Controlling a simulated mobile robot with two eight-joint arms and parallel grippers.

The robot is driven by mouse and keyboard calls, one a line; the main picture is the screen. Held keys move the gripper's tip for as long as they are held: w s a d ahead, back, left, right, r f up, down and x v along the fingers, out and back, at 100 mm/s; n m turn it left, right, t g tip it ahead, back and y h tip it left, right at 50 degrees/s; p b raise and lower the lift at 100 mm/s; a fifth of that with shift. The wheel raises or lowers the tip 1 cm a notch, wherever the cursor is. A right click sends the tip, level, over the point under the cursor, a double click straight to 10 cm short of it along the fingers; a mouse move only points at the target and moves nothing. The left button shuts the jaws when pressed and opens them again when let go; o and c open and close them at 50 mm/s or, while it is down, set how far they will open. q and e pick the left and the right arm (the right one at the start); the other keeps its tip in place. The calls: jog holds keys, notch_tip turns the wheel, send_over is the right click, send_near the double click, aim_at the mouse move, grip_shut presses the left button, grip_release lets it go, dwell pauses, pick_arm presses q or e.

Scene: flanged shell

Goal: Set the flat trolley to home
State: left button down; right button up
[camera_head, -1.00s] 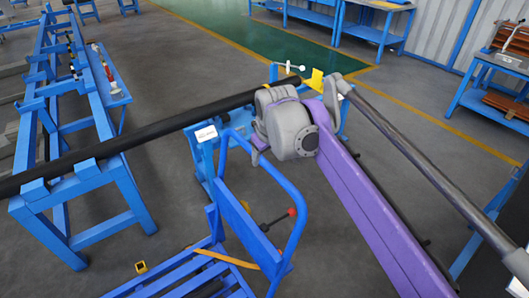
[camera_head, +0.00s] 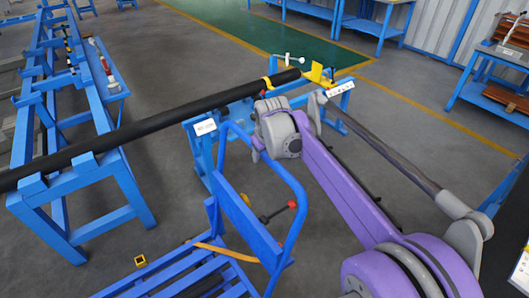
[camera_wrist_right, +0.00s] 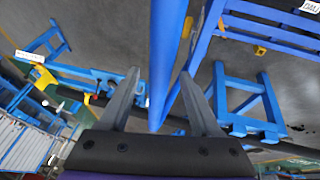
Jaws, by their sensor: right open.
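The flat trolley (camera_head: 195,268) is a blue slatted platform at the bottom of the head view, partly cut off by the frame. Its blue tube handle (camera_head: 298,195) rises from the platform beside a blue panel. My right gripper (camera_head: 257,150) is near the upper left of the handle, mostly hidden behind my grey wrist. In the right wrist view my right gripper (camera_wrist_right: 160,82) is open, and a blue tube (camera_wrist_right: 166,55), apparently the handle, passes between its fingers in the picture. I cannot tell whether they touch. My left gripper is not in view.
A long black pipe (camera_head: 150,121) lies across a blue rack (camera_head: 75,180) and a blue stand (camera_head: 202,152) behind the handle. A small yellow-black block (camera_head: 141,260) is on the floor left of the trolley. Blue workbenches (camera_head: 490,85) stand at the back right. Grey floor beyond is open.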

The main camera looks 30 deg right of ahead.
grip_shut()
dwell(0.3)
dwell(1.1)
